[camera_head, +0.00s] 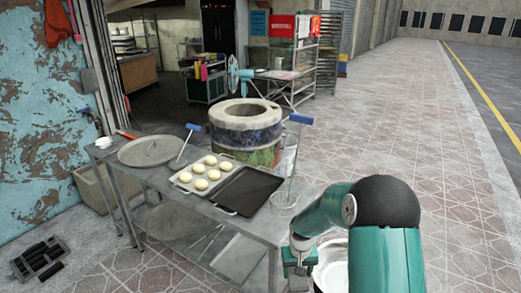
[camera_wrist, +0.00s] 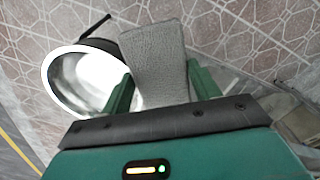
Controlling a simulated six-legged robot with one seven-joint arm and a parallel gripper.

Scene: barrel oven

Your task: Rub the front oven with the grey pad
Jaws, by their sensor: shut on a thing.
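The barrel oven (camera_head: 246,138) stands behind the metal table, with a pale round rim and an open top. Its side is dark blue above and green below; the table and trays hide part of its base. I see only one such oven clearly. My gripper (camera_head: 299,262) is low at the table's near right corner, well apart from the oven. In the wrist view my gripper (camera_wrist: 162,88) is shut on the grey pad (camera_wrist: 158,55), which sticks out between the green fingers. The pad cannot be made out in the head view.
The metal table (camera_head: 160,178) holds a tray of dough balls (camera_head: 203,174), a dark empty tray (camera_head: 248,190), a round lid (camera_head: 150,151) and blue-handled tools. A shiny white bucket (camera_wrist: 80,80) stands beside my gripper. The paving to the right is clear.

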